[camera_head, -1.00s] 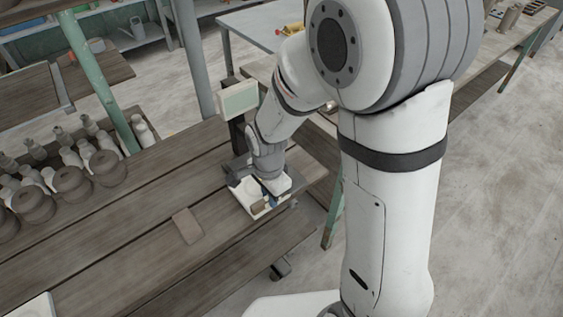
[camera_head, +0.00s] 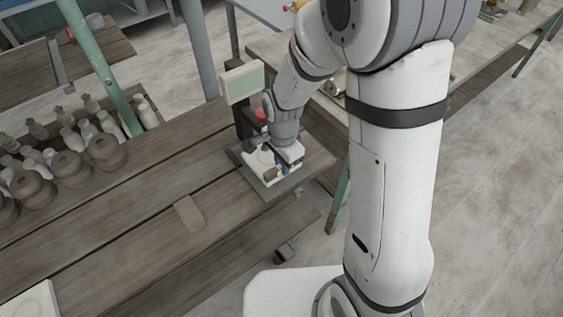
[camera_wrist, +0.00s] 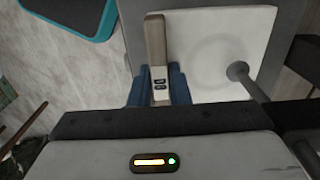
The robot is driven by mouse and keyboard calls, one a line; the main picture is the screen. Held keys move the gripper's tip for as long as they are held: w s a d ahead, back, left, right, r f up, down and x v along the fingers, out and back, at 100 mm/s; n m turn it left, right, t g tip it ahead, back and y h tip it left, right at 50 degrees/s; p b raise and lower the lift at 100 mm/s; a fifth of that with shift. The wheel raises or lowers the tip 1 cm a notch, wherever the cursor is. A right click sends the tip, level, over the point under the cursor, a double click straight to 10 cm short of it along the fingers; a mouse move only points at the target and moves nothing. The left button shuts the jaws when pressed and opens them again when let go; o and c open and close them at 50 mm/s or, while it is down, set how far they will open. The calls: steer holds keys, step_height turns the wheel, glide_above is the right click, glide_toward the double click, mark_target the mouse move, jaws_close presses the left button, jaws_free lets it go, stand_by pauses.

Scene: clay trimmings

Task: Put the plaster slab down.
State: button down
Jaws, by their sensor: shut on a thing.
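The plaster slab (camera_wrist: 215,50) is white and square, with a faint round hollow, in the wrist view. A tan bar (camera_wrist: 155,45) lies along its left side, between my blue fingertips. My gripper (camera_wrist: 160,88) is shut on this bar and holds the slab. In the head view the slab (camera_head: 259,160) is over the grey platform (camera_head: 268,191) of a scale, with my gripper (camera_head: 280,172) at its right side. It looks level. Whether it touches the platform I cannot tell.
The scale's display (camera_head: 243,83) stands behind the platform. A tan block (camera_head: 188,213) lies on the wooden bench (camera_head: 120,240). Several round pots (camera_head: 68,166) and bottles stand at the left. Another white slab (camera_head: 35,300) lies at lower left.

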steer(key=c, duration=1.4)
jaws_free()
steer(key=shift+s, duration=0.1)
steer(key=shift+o, duration=0.2)
step_height(320, 180, up, 12)
steer(key=s+d+r+n+t, duration=0.2)
steer(key=s+d+r+n, duration=0.4)
steer(key=s+d+n, duration=0.5)
steer(key=shift+s+d+r+t, duration=0.15)
steer(key=shift+s+d+t, duration=0.25)
steer(key=shift+s+d, duration=0.25)
steer(key=shift+a, duration=0.1)
